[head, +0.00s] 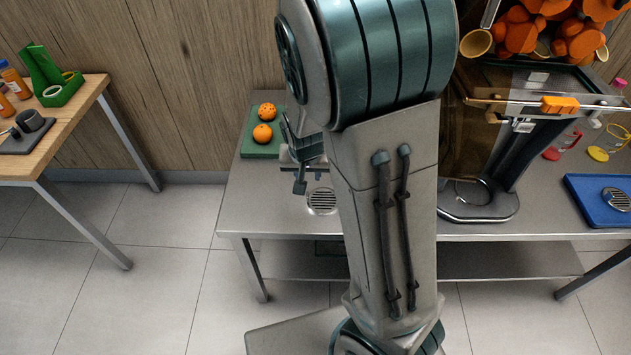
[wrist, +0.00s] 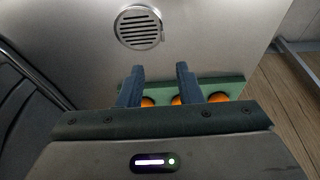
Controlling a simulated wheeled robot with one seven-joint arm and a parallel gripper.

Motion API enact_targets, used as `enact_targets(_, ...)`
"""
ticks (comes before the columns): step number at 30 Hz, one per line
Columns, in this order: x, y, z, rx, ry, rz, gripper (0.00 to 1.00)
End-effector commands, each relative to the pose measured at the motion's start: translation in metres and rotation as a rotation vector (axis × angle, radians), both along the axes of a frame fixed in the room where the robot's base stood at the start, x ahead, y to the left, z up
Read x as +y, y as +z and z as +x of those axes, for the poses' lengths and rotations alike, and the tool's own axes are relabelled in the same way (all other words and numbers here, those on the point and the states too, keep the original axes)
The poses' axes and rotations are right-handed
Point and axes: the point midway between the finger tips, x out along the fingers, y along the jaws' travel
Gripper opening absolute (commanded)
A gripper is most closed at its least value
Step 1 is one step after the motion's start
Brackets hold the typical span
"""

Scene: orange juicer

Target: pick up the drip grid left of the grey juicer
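The drip grid (head: 322,201) is a round, slotted metal disc lying flat on the steel table, left of the grey juicer (head: 478,205). In the wrist view the drip grid (wrist: 139,27) shows whole near the top, beyond my fingertips. My gripper (head: 308,181) is above the table, just behind the drip grid in the head view. In the wrist view my gripper (wrist: 159,70) has its two dark fingers apart with nothing between them. It does not touch the grid. My arm hides part of the table between the grid and the juicer.
A green board (head: 262,148) with oranges (head: 263,133) lies behind my gripper. A blue tray (head: 590,211) at the right holds another slotted grid (head: 617,199). A wooden table (head: 75,103) stands apart at the left. Bare steel lies around the drip grid.

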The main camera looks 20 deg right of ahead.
Motion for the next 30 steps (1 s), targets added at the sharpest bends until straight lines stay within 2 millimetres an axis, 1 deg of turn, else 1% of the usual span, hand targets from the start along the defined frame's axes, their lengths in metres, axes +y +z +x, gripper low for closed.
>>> enact_targets(2, -0.001, -0.005, 0.001, 0.001, -0.003, -0.001, 0.32)
enact_targets(5, -0.004, -0.019, 0.004, 0.004, -0.006, -0.001, 0.32)
enact_targets(9, -0.008, -0.047, 0.011, 0.005, -0.01, -0.002, 0.32)
enact_targets(12, -0.01, -0.063, 0.017, 0.004, -0.01, -0.001, 0.32)
enact_targets(16, -0.01, -0.077, 0.022, 0.003, -0.007, -0.001, 0.32)
enact_targets(23, -0.009, -0.09, 0.024, 0.002, -0.003, 0.0, 0.32)
enact_targets(30, -0.007, -0.122, 0.03, 0.003, -0.004, -0.001, 0.32)
